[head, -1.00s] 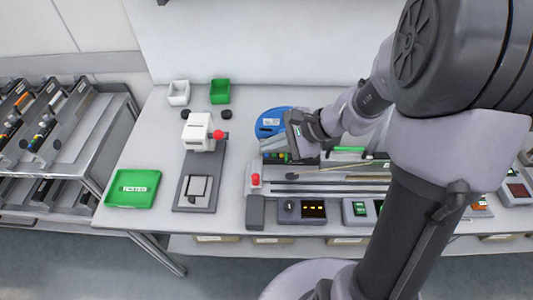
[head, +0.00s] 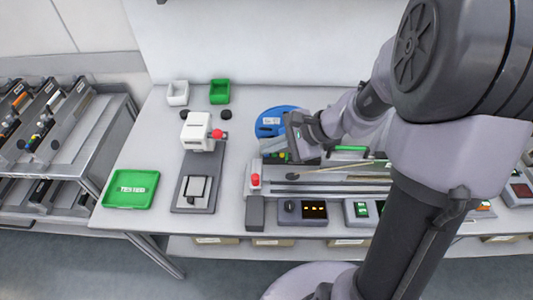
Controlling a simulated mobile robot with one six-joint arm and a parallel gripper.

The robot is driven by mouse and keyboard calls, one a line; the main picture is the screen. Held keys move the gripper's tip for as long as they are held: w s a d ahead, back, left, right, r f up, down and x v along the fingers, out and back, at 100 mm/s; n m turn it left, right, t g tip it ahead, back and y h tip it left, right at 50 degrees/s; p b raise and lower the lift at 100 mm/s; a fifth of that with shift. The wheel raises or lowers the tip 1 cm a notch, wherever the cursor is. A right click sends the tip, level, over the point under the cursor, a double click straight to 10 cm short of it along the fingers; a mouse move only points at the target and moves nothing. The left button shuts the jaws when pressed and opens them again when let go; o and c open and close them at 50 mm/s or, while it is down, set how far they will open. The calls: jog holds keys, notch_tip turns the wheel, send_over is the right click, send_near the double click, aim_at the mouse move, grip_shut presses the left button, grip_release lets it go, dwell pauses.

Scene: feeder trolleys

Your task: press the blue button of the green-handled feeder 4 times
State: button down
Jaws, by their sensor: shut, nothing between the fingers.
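The green-handled feeder (head: 330,188) lies along the bench, right of centre. Its green handle (head: 350,148) shows just right of my gripper. A row of small coloured buttons (head: 278,155) sits at its left end, with yellow and green ones showing. The blue button cannot be made out clearly; my gripper is beside or over that part. My gripper (head: 296,158) points down at the row's right side, shut and empty. Whether its tip touches a button cannot be told.
A red button (head: 255,180) stands at the feeder's left front. A blue reel (head: 272,122) lies behind it. A white press with a red knob (head: 196,132) and a green tray (head: 131,189) stand to the left. Control boxes (head: 301,211) line the front edge. Feeder trolleys (head: 68,120) stand far left.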

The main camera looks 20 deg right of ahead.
aim_at(270, 156)
dwell(0.3)
jog(key=shift+r+p, duration=0.45)
jog(key=shift+r, duration=0.2)
notch_tip(270, 156, up, 5)
jog(key=p, duration=0.3)
jog(key=shift+p, duration=0.4)
dwell(2.0)
